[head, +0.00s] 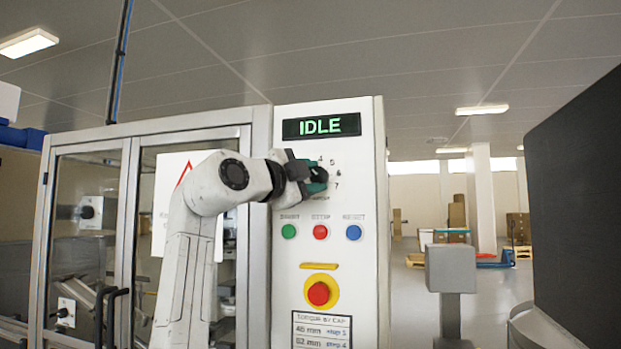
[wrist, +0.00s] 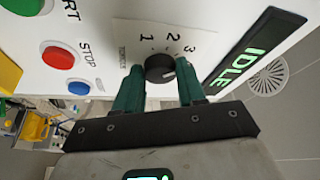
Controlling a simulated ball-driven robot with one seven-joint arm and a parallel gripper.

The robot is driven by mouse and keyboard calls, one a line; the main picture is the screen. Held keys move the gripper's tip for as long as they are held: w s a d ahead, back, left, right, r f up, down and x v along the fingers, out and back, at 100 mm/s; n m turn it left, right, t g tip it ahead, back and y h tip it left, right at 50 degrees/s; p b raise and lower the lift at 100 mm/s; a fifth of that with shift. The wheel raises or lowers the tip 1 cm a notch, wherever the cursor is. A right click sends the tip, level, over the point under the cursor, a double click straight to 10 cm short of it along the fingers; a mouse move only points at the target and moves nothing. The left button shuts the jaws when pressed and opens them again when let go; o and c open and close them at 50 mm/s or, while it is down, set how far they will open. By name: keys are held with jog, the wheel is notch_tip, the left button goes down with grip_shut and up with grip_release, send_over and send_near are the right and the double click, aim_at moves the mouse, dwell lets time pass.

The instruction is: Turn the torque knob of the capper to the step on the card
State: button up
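The torque knob (wrist: 160,68) is black and round, with a short pale mark on its right side in the wrist view. The numbers 1, 2 and 3 arc above it there. My gripper (wrist: 160,76) has one green finger on each side of the knob; whether they press on it is unclear. In the head view my gripper (head: 308,178) hides the knob, and 4, 5, 6 and 7 show around it. The card (head: 321,330) low on the capper panel (head: 360,285) reads 46 mm step 1 and 82 mm step 4; its lower part is cut off.
The display (head: 321,126) reads IDLE. Green (head: 288,231), red (head: 320,231) and blue (head: 353,232) buttons lie below the knob, with a red emergency stop (head: 319,293) under them. A glazed cabinet (head: 136,190) stands left. A dark panel (head: 580,200) stands right.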

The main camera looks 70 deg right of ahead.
jog(key=o, duration=0.4)
jog(key=shift+o, duration=0.2)
jog(key=b+v, duration=0.2)
jog(key=v, duration=0.8)
jog(key=shift+a, duration=0.35)
jog(key=shift+w, duration=0.1)
